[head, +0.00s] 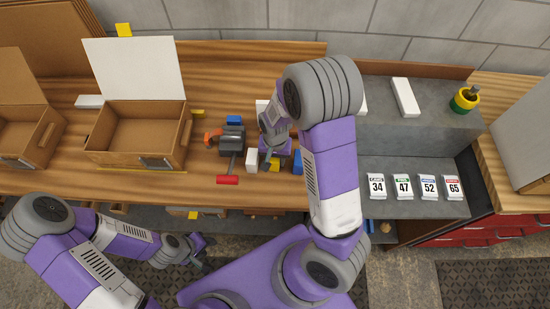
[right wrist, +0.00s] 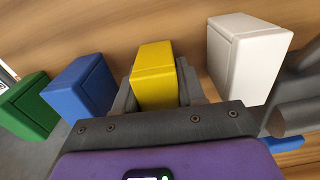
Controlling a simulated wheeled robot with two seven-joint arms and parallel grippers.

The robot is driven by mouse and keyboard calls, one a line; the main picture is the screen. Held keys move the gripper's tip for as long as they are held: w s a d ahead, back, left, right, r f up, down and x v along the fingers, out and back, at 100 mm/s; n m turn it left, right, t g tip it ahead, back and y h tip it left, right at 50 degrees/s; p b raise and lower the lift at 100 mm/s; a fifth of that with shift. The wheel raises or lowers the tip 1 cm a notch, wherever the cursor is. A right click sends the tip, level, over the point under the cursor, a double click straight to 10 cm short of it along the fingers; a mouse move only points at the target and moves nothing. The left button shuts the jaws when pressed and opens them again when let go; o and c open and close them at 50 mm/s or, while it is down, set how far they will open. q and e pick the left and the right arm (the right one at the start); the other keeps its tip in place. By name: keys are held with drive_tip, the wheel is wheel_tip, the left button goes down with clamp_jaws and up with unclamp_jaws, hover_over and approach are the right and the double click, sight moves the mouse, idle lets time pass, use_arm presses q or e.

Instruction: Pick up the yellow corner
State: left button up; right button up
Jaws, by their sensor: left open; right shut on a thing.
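The yellow corner (right wrist: 155,70) is a small yellow block. In the right wrist view it sits between the two fingers of my right gripper (right wrist: 157,92), which is shut on it. In the head view a bit of the yellow corner (head: 274,166) shows below my right gripper (head: 270,152), low over the wooden bench; I cannot tell whether it still touches the bench. My left gripper (head: 199,254) is open and empty, low in front of the bench.
A white block (right wrist: 248,58) stands right of the yellow corner; blue (right wrist: 82,86) and green (right wrist: 31,106) blocks stand left. In the head view a grey vise (head: 231,138) with a red handle is nearby. A wooden box (head: 110,158) is at the left, number cards (head: 402,186) at the right.

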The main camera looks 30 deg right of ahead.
wheel_tip(320, 180, up, 10)
drive_tip(key=p, duration=0.2)
drive_tip(key=shift+d+f+p, duration=0.1)
drive_tip(key=shift+p, duration=0.25)
drive_tip(key=shift+w+d+r+n, duration=0.15)
drive_tip(key=shift+w+r+n, duration=0.05)
drive_tip(key=shift+r+n, duration=0.1)
drive_tip(key=w+d+r+n+p, duration=0.1)
drive_tip(key=d+r+n, duration=0.2)
drive_tip(key=d+n, duration=0.2)
drive_tip(key=w+d+r+n+p, duration=0.1)
drive_tip(key=w+d+r+n, duration=0.1)
drive_tip(key=d+n, duration=0.4)
drive_tip(key=w+d+r+n+p, duration=0.1)
drive_tip(key=w+d+r+n, duration=0.1)
drive_tip(key=d+r+n, duration=0.2)
drive_tip(key=shift+w+d+r+n, duration=0.1)
drive_tip(key=shift+w+d+n, duration=0.1)
drive_tip(key=shift+d+n, duration=0.85)
drive_tip(key=shift+d+r+n, duration=0.35)
drive_tip(key=shift+d+n, duration=0.35)
drive_tip(key=shift+n, duration=0.05)
drive_tip(key=shift+p, duration=0.4)
wheel_tip(320, 180, down, 12)
drive_tip(key=b, duration=0.7)
drive_tip(key=shift+r+b, duration=0.25)
drive_tip(key=shift+b, duration=0.1)
drive_tip(key=shift+f, duration=0.25)
